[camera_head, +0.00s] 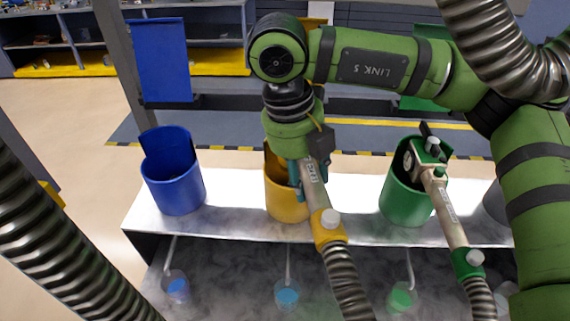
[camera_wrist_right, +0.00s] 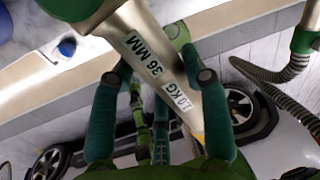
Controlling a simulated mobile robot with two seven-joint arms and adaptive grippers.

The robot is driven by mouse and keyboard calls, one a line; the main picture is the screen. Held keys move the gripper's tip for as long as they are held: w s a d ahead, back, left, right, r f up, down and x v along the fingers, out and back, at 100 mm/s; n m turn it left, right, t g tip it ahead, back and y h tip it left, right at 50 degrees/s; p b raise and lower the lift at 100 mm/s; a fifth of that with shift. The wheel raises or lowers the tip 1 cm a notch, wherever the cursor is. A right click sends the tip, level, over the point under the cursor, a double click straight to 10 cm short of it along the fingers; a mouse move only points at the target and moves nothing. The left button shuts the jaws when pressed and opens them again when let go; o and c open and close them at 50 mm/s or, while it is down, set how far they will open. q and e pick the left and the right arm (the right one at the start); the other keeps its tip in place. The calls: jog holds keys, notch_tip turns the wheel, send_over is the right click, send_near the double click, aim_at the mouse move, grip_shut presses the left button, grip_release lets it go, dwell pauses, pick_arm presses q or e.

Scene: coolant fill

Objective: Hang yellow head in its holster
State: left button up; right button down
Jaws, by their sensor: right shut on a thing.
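The yellow head (camera_head: 327,227) is a pale metal body with a yellow collar and a ribbed hose running down toward me. My right gripper (camera_head: 302,174) is shut on its body, right at the yellow holster (camera_head: 285,200). The holster is a yellow cup on the white shelf, partly covered by the gripper and head. I cannot tell whether the head's tip is inside the cup. In the right wrist view the labelled body (camera_wrist_right: 158,66) runs between the teal fingers (camera_wrist_right: 165,95). My left gripper is out of view.
A blue holster (camera_head: 174,183) stands to the left and looks empty. A green holster (camera_head: 407,203) to the right has a green head (camera_head: 440,195) hanging at it. The white shelf (camera_head: 235,220) is bare between the cups. Thick ribbed hoses cross the lower left and upper right.

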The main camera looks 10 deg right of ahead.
jog(key=shift+w+d, duration=0.4)
jog(key=shift+w, duration=0.05)
jog(key=shift+s, duration=0.1)
jog(key=shift+s, duration=0.1)
jog(key=shift+f+b, duration=0.3)
jog(key=shift+b, duration=0.35)
notch_tip(320, 180, down, 5)
jog(key=b, duration=0.5)
jog(key=shift+f, duration=0.1)
jog(key=shift+b, duration=0.85)
dwell(1.4)
jog(key=shift+f+b, duration=1.9)
jog(key=c, duration=0.5)
grip_release()
jog(key=shift+c, duration=0.2)
